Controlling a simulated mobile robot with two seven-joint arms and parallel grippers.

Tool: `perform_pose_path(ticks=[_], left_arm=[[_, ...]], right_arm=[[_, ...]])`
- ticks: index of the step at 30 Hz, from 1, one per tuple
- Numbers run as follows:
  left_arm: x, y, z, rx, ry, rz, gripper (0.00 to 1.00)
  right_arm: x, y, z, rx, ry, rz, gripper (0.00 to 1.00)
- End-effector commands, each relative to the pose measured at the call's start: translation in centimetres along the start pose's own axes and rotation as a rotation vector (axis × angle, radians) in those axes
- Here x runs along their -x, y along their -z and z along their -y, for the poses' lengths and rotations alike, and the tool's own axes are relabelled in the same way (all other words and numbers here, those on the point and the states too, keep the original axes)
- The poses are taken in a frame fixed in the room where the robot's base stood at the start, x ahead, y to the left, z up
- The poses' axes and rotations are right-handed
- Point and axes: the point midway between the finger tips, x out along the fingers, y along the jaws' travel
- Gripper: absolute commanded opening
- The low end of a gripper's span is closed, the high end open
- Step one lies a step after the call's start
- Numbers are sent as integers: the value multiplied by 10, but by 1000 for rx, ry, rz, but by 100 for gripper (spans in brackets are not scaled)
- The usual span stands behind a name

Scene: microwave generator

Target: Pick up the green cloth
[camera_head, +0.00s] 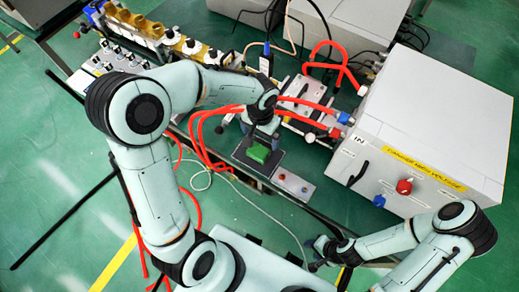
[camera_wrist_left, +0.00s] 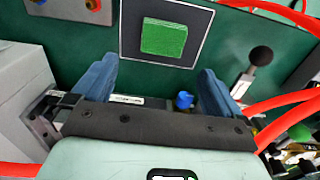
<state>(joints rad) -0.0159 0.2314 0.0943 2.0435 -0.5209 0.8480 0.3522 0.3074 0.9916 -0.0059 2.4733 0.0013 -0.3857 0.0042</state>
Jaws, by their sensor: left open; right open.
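The green cloth (camera_head: 259,152) is a small folded square lying on a dark square plate with a pale border (camera_head: 244,154) on the bench. It also shows in the left wrist view (camera_wrist_left: 163,38), beyond my open fingers and roughly centred between them. My left gripper (camera_head: 262,128) is above and just behind the cloth in the head view, and its blue fingers (camera_wrist_left: 155,85) are apart with nothing between them. My right gripper (camera_head: 322,250) is at the lower right of the head view, away from the cloth, open and empty.
A large grey box with a red knob (camera_head: 404,187) and a yellow label stands right of the plate. A small grey button panel (camera_head: 292,184) lies beside the plate. Red hoses (camera_head: 207,150) run close on the left. Bottles (camera_head: 150,30) stand at the back left.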

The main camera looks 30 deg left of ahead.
Motion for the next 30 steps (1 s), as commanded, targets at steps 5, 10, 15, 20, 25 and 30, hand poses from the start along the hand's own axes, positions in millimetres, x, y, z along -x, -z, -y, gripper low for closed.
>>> perform_pose_path(ticks=[5, 10, 15, 20, 25, 30], left_arm=[[-32, 0, 0, -1, -1, 3, 100], [-42, 0, 1, 1, -2, 1, 100], [-63, 4, 4, 0, -2, 4, 100], [-85, 6, 5, -1, -1, 3, 100], [-93, 6, 5, 0, -2, 0, 100], [-92, 6, 5, 0, -2, -1, 97]], right_arm=[[-4, -2, -2, -1, -1, 3, 46], [-4, -2, -2, -1, -1, 3, 46], [0, 0, 0, 0, 0, 0, 46], [-1, 0, 0, 0, 0, 1, 46], [-2, -1, -1, 0, 0, 1, 46], [-1, -1, -1, 0, 0, 1, 46]])
